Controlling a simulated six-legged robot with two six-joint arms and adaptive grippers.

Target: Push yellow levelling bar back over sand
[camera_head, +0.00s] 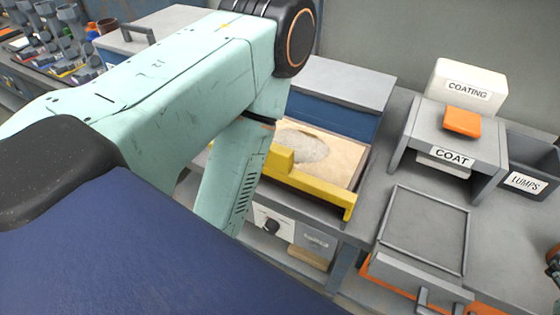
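The yellow levelling bar (322,192) lies across the front edge of the sand bed. A raised yellow block (280,159) stands on it near its visible left part. The pale sand (340,152) lies behind the bar, with a lighter, uneven oval patch (308,147) in it. My mint-green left arm comes in from the left and hides the left part of the bar and sand. Its lower link hangs just left of the block. My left gripper is not visible, so contact with the bar cannot be told. My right gripper cannot be made out.
A blue box with a grey lid (340,80) stands behind the sand. To the right are the COAT stand (450,130) with an orange block (462,122), a white COATING container (468,85), a grey LUMPS bin (535,145) and an empty framed area (425,230).

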